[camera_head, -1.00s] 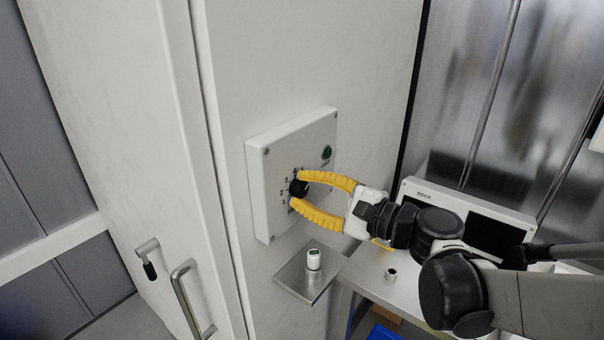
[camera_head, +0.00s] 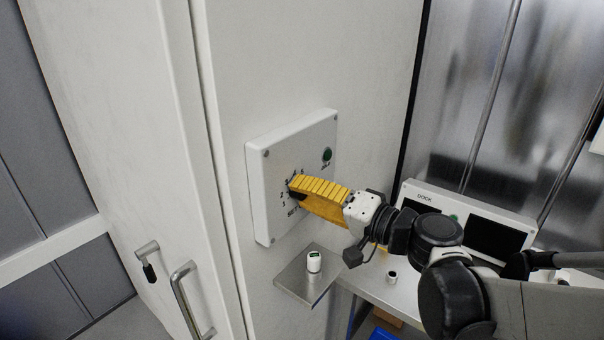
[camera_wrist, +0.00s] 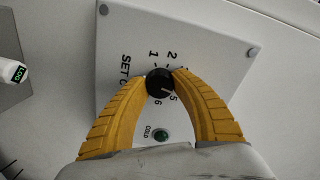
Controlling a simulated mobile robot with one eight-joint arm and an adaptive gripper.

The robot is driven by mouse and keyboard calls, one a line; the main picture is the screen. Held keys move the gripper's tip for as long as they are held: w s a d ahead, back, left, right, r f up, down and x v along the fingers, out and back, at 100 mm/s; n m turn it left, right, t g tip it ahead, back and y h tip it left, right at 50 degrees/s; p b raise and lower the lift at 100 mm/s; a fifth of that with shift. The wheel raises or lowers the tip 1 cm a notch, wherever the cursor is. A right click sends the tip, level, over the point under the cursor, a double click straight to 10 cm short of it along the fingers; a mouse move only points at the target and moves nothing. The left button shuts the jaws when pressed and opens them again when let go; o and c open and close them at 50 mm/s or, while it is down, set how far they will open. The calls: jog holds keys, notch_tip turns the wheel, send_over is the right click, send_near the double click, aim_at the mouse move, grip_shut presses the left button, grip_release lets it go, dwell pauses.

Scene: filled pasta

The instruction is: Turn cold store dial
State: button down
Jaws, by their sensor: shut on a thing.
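The cold store dial is a round black knob (camera_wrist: 159,83) on a white control box (camera_head: 262,215) fixed to the pale wall. Numbers ring the knob, and "SET" lettering shows beside it. My gripper (camera_head: 293,189) has its two yellow fingers shut on the knob, one on each side, as the wrist view (camera_wrist: 160,84) shows. In the head view the fingers hide most of the knob. In the wrist view the box's face appears turned, with its lettering rotated. A green button (camera_head: 327,155) marked "COLD" in the wrist view sits at the box's upper right.
A small metal shelf (camera_head: 290,281) below the box carries a white logger (camera_head: 314,262). A door with a metal handle (camera_head: 187,300) stands left. A bench at right bears a "DOCK" unit (camera_head: 410,191) and a small cup-like piece (camera_head: 391,277).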

jog(key=n, duration=0.8)
jog(key=shift+n+t+b, duration=0.3)
jog(key=shift+n+b, duration=0.05)
jog(key=shift+n, duration=0.05)
jog(key=n, duration=0.4)
jog(key=shift+n, duration=0.3)
jog(key=shift+n+b, duration=0.4)
jog(key=shift+n, duration=1.5)
jog(key=shift+f, duration=0.1)
jog(key=c, duration=1)
grip_release()
jog(key=shift+d, duration=0.1)
